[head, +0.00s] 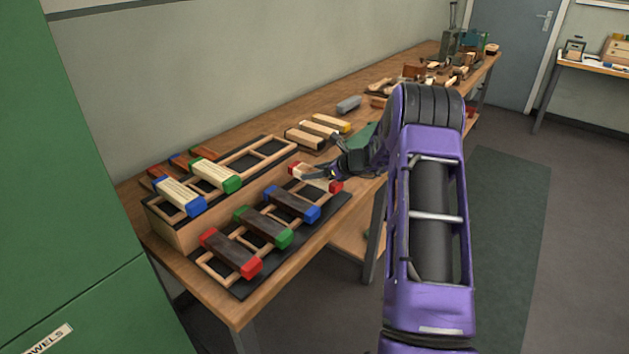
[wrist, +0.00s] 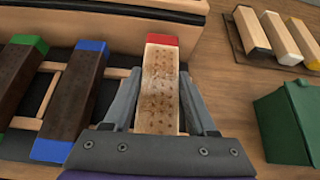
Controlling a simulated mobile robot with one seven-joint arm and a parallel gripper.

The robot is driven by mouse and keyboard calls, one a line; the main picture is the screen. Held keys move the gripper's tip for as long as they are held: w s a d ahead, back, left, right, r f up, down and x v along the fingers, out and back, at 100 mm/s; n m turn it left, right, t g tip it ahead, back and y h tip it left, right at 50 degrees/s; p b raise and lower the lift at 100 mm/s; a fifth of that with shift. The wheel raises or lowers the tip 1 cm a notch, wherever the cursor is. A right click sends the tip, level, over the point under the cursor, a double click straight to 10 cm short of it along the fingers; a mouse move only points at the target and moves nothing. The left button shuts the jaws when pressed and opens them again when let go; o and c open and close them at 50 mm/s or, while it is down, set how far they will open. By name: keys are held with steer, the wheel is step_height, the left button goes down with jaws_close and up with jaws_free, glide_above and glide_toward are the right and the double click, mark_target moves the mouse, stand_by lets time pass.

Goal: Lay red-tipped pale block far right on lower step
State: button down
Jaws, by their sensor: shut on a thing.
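The red-tipped pale block (head: 315,178) is held in my gripper (head: 333,175), over the far right end of the lower step (head: 335,205). In the wrist view my gripper (wrist: 160,112) has its two fingers shut on the sides of the pale block (wrist: 160,85), whose red far end points away. The near end is hidden by the gripper. I cannot tell whether the block touches the step. Dark blocks with red tips (head: 231,252), green tips (head: 263,227) and blue tips (head: 292,204) lie in a row on the lower step, left of it.
The upper step (head: 165,222) behind holds pale blocks with blue (head: 180,196) and green (head: 215,175) tips; its right part is bare. Several plain blocks lie on a dark mat (head: 303,145) at the back right. A green box (wrist: 287,122) stands right of my gripper.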

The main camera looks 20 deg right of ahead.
steer(key=shift+f, duration=1.25)
steer(key=shift+f+b, duration=0.2)
steer(key=shift+b, duration=0.1)
steer(key=shift+c, duration=1)
jaws_free()
steer(key=shift+r, duration=0.1)
steer(key=shift+r+p, duration=0.25)
steer(key=shift+p, duration=0.1)
steer(key=v, duration=1.2)
steer(key=shift+p, duration=0.3)
steer(key=shift+f, duration=0.15)
